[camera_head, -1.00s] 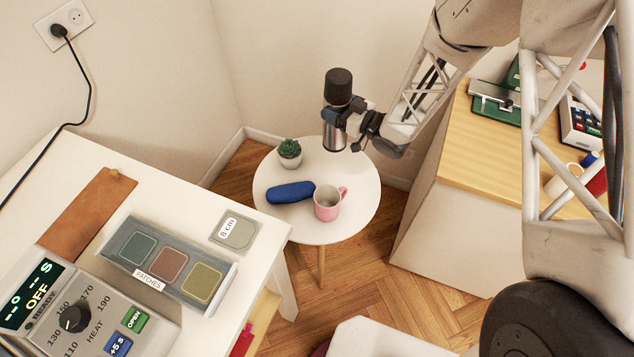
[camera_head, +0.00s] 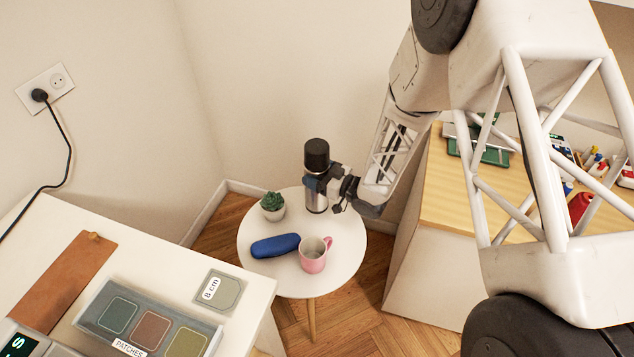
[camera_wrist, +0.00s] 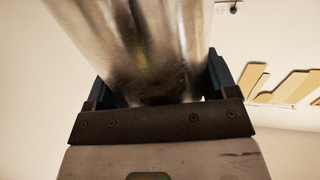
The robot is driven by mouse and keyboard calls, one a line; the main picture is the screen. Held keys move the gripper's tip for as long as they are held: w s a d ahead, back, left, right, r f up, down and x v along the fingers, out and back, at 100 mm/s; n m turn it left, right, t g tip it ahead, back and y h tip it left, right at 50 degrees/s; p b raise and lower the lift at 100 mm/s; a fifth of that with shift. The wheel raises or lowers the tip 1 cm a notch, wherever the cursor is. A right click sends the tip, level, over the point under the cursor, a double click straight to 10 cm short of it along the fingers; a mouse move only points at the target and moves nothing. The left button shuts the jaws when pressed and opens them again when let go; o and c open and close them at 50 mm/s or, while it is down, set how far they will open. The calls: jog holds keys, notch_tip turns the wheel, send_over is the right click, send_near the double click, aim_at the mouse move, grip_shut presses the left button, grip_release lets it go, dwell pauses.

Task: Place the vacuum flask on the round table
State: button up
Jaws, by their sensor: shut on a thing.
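The vacuum flask (camera_head: 317,160) is a steel cylinder with a black lid, upright at the back of the round table. My gripper (camera_head: 315,186) is shut around its middle from the right. In the wrist view the steel body of the flask (camera_wrist: 140,45) fills the space between my two blue fingers (camera_wrist: 158,85). The round white table (camera_head: 335,262) stands between the white workbench and the wooden desk. The flask's base appears over the back part of the tabletop; I cannot tell whether it touches.
On the round table are a small potted succulent (camera_head: 273,206), a blue case (camera_head: 275,246) and a pink mug (camera_head: 314,254). The right side of the top is clear. The white workbench (camera_head: 240,300) is at left, the wooden desk (camera_head: 450,205) at right.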

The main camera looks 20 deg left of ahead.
jog(key=shift+f, duration=0.1)
jog(key=shift+f, duration=2.1)
jog(key=o, duration=1.1)
jog(key=shift+c, duration=0.2)
jog(key=v, duration=0.7)
jog(key=shift+d, duration=0.3)
